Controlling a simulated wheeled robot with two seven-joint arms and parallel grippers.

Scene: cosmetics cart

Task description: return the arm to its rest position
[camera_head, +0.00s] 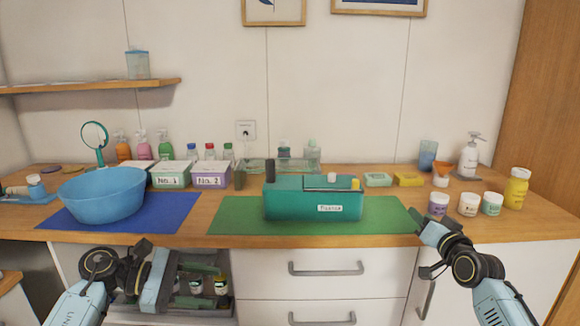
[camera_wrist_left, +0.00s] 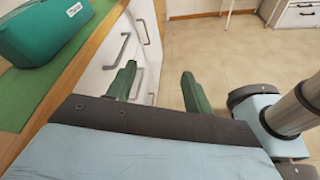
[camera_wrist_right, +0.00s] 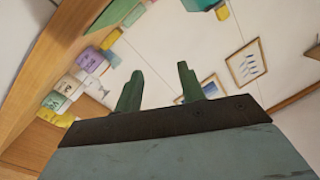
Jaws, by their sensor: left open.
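My left gripper (camera_head: 198,284) is in front of the counter's lower left part, over the open drawer (camera_head: 150,307). Its two green fingers are apart with nothing between them, as the left wrist view (camera_wrist_left: 158,70) shows. My right gripper (camera_head: 420,243) is at the counter's front edge, to the right of the green mat (camera_head: 240,218). Its fingers are apart and empty in the right wrist view (camera_wrist_right: 160,70). It is left of and below the small jars. Both arms are bent and come up from the bottom corners.
A teal case (camera_head: 290,205) stands on the green mat. A blue basin (camera_head: 102,195) stands on a blue mat (camera_head: 185,212). A purple jar (camera_head: 438,206) and a yellow bottle (camera_head: 516,188) stand right. The open drawer holds several jars. Floor (camera_wrist_left: 225,60) shows clear beside the cabinet.

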